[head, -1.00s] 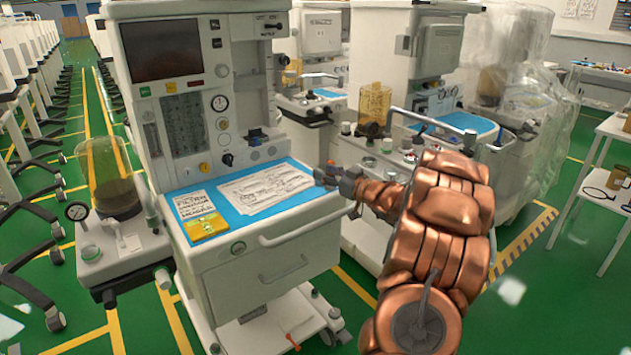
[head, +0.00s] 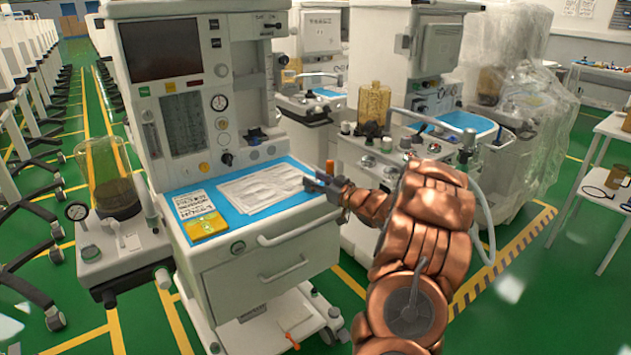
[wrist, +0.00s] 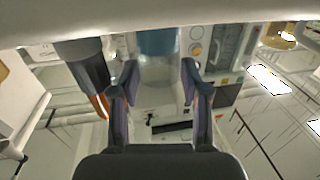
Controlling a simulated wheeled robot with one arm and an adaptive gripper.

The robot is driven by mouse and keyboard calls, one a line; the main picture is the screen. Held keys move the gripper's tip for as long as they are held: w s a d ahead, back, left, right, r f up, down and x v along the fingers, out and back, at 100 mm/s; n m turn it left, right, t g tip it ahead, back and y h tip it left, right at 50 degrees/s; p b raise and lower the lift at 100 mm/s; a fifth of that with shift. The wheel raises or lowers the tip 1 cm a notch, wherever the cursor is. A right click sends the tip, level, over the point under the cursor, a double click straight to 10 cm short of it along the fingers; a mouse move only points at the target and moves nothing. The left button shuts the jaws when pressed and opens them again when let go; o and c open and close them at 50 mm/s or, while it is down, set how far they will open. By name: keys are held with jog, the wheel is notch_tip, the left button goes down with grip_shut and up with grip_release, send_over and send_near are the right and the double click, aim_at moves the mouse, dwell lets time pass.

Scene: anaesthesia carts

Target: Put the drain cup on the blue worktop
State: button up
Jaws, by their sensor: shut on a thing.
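The blue worktop (head: 236,216) is the blue top of the near white cart in the head view, with white papers (head: 262,186) and a yellow packet (head: 206,226) on it. My gripper (head: 314,184) is at the right edge of this worktop, its fingers pointing left. In the wrist view my gripper (wrist: 158,85) has a pale, see-through piece, apparently the drain cup (wrist: 160,72), between its two fingers. The cup is too small or hidden to make out in the head view. Whether it touches the worktop cannot be told.
A white rail handle (head: 298,225) runs along the cart's front edge. A small orange-topped piece (head: 330,167) stands just behind my gripper. An amber jar (head: 374,103) stands on the neighbouring cart. Bare blue shows along the worktop's front and between the papers.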

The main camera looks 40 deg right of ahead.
jog(key=shift+f, duration=0.1)
jog(key=o, duration=0.7)
jog(key=shift+s, duration=0.15)
jog(key=s, duration=0.7)
jog(key=s+d, duration=0.1)
jog(key=s, duration=0.3)
jog(key=shift+s+b, duration=0.35)
jog(key=shift+b, duration=0.05)
